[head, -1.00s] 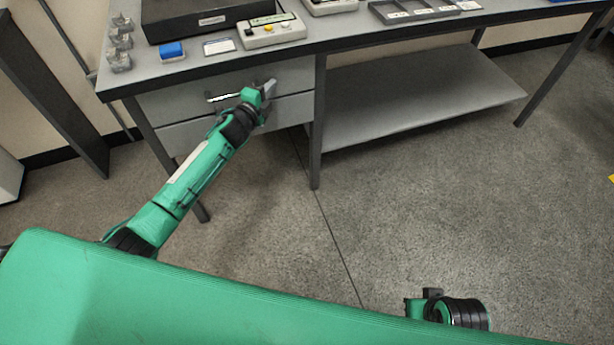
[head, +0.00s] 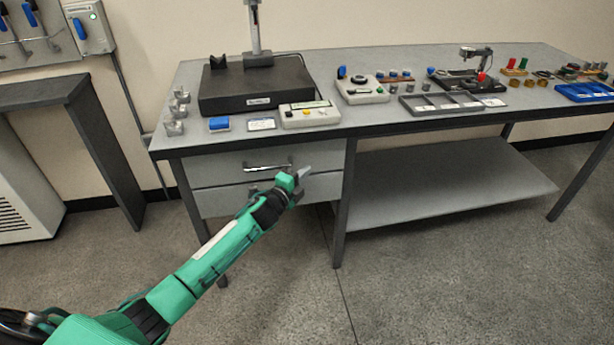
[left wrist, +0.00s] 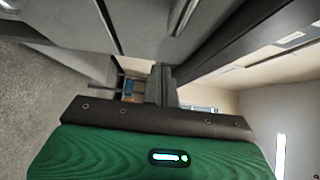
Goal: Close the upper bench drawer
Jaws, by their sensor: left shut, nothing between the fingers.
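The upper bench drawer (head: 228,171) is a grey front with a bar handle (head: 267,168), under the left end of the bench top. Its front looks about flush with the lower drawer (head: 222,202); I cannot tell whether a small gap is left. My left gripper (head: 302,175) is shut and empty, in front of the upper drawer's right half, right of the handle. I cannot tell if it touches the front. In the left wrist view its fingers (left wrist: 161,84) point toward grey panels, with the contact point unclear. My right gripper is out of view.
The bench top (head: 375,122) holds a black block with a column (head: 255,88), a control box (head: 309,114), a grey tray (head: 440,104) and small parts. A bench leg (head: 342,215) stands right of the drawers. The floor in front is clear.

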